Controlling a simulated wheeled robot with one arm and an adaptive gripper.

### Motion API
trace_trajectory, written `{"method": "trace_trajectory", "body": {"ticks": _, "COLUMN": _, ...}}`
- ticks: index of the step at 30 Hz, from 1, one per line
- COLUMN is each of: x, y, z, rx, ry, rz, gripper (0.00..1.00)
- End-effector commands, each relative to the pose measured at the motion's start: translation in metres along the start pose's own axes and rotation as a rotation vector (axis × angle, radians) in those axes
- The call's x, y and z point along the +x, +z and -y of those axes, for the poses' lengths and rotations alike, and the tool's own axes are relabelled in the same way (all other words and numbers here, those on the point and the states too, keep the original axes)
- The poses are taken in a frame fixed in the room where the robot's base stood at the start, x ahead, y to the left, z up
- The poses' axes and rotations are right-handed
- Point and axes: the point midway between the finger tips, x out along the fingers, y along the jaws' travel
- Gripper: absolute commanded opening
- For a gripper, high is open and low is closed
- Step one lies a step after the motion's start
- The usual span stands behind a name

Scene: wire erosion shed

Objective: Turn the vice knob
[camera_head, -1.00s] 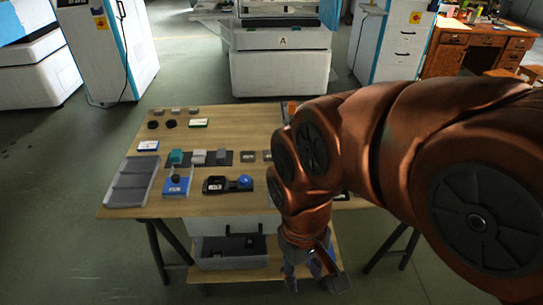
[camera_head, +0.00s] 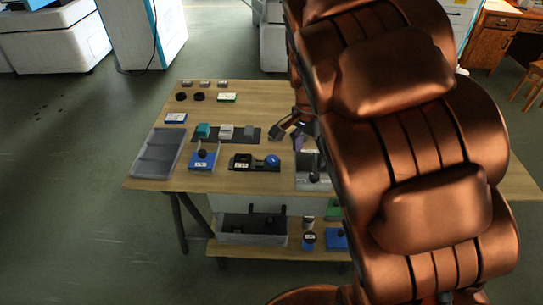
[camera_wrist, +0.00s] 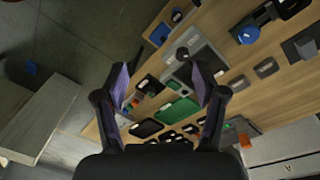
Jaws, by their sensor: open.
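A black fixture (camera_head: 242,162) with a round blue knob (camera_head: 272,160) stands near the table's front edge. Its blue knob shows at the upper right of the wrist view (camera_wrist: 250,34). To its right is a grey fixture (camera_head: 313,181) with a black knob, partly covered by my arm; its knob also shows in the wrist view (camera_wrist: 183,52). I cannot tell for certain which is the vice. My gripper (camera_wrist: 165,88) is open and empty above the table, its purple-padded fingers apart, touching no knob.
A grey compartment tray (camera_head: 157,152) lies at the table's left end. Small blocks on a dark strip (camera_head: 228,132) stand behind the fixtures. A green tray (camera_wrist: 178,108) shows in the wrist view. A bin (camera_head: 252,240) stands on the lower shelf. My arm hides the table's right part.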

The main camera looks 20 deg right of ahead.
Motion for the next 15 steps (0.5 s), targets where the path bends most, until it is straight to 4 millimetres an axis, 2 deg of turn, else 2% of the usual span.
{"method": "trace_trajectory", "body": {"ticks": 1, "x": 0.004, "y": -0.009, "z": 0.015, "rx": 0.05, "ry": -0.001, "rz": -0.008, "gripper": 0.7}}
{"method": "trace_trajectory", "body": {"ticks": 6, "x": 0.022, "y": -0.03, "z": 0.063, "rx": 0.235, "ry": -0.015, "rz": -0.02, "gripper": 0.7}}
{"method": "trace_trajectory", "body": {"ticks": 15, "x": 0.07, "y": -0.046, "z": 0.145, "rx": 0.516, "ry": -0.044, "rz": 0.003, "gripper": 0.7}}
